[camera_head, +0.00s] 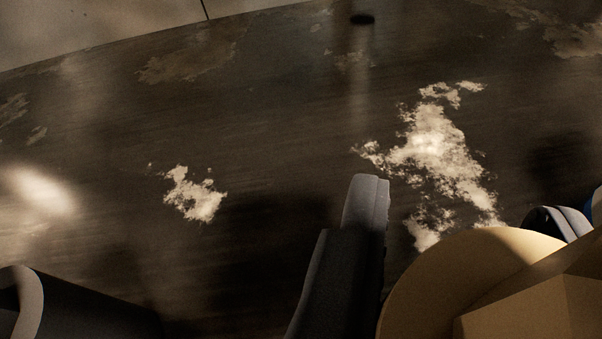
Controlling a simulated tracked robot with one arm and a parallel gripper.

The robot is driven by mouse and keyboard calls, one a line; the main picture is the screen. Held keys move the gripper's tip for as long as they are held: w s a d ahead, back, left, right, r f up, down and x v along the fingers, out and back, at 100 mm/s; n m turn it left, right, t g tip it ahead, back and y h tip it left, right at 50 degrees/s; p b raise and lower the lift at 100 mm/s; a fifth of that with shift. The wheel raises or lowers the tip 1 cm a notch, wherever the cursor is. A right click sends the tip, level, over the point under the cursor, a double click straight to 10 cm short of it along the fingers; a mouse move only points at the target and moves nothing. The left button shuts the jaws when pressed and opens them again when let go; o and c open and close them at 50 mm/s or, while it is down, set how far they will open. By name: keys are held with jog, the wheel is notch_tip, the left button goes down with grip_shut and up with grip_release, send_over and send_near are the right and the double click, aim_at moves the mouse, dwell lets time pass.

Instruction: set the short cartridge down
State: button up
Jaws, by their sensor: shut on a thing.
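The short cartridge (450,272), tan with a rounded face and an angular part at its right, fills the lower right of the view. My gripper (462,208) is shut on it. One dark grey finger stands at the cartridge's left. The tip of the other shows behind it at the right. The cartridge's lower part is cut off by the picture's edge. Its underside is hidden, so I cannot tell whether it touches the surface below.
A dark, worn surface (270,130) with pale patches spans the view, mostly bare. Its edge runs across the upper left, with paler ground (90,25) beyond. A dark rounded shape (80,308) fills the lower left corner.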

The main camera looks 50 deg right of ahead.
jog(key=shift+w+d, duration=0.35)
jog(key=shift+w, duration=0.45)
notch_tip(320, 180, down, 4)
jog(key=shift+r+b, duration=0.1)
jog(key=shift+b, duration=0.5)
jog(key=shift+r, duration=0.1)
jog(key=o, duration=1.1)
jog(key=shift+c, duration=0.2)
jog(key=p+v, duration=0.2)
jog(key=v, duration=1)
jog(key=shift+s, duration=0.1)
